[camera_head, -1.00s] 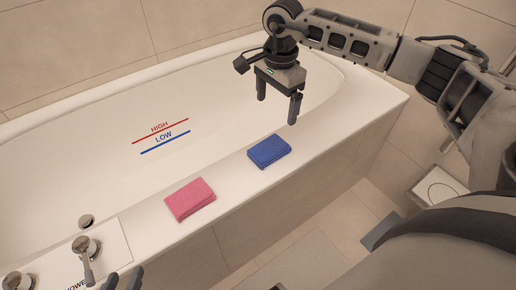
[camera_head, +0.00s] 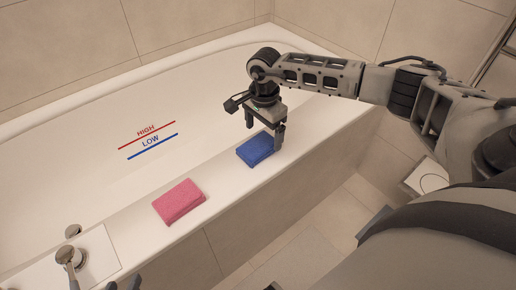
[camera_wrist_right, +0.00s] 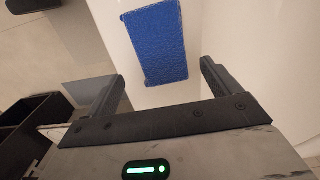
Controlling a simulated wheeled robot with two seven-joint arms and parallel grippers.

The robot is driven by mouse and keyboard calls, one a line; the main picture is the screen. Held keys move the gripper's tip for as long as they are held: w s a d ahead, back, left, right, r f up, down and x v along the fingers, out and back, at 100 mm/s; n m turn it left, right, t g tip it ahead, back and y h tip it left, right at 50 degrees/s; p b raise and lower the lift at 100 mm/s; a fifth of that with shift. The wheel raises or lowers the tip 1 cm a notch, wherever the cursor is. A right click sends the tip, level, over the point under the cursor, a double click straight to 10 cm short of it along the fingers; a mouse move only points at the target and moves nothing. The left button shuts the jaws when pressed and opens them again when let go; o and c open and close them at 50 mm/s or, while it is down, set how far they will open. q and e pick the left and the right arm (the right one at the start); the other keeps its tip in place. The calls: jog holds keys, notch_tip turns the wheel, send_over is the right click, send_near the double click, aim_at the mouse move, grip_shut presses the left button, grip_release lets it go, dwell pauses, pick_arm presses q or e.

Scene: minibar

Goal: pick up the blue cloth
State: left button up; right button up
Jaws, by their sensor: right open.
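The blue cloth (camera_head: 255,149) is a folded, flat rectangle on the near rim of the bathtub (camera_head: 228,185). It also shows in the right wrist view (camera_wrist_right: 157,42), just beyond and between the two fingers. My right gripper (camera_head: 264,139) is open and empty over the far side of the cloth, with one finger close to the cloth's right edge. I cannot tell if that finger touches it. In the right wrist view the right gripper (camera_wrist_right: 163,85) has its fingers spread wider than the cloth. The tips of my left gripper (camera_head: 124,284) show at the bottom edge; its jaws are mostly cut off.
A pink cloth (camera_head: 180,201) lies on the same rim, to the left and nearer. Tub taps (camera_head: 70,256) stand at the lower left. The tub wall carries a red HIGH line and a blue LOW line. The rim between the two cloths is clear.

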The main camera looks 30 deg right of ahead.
aim_at(263, 141)
jog(key=f, duration=0.3)
jog(key=shift+w+d+b, duration=0.1)
jog(key=shift+w+b, duration=0.1)
jog(key=shift+b, duration=0.1)
jog(key=shift+f, duration=0.6)
jog(key=c, duration=1.1)
pick_arm(q)
jog(key=shift+w+d+f, duration=0.15)
jog(key=shift+d+f, duration=0.1)
jog(key=shift+f, duration=0.6)
pick_arm(e)
jog(key=shift+o, duration=0.2)
jog(key=shift+r, duration=0.1)
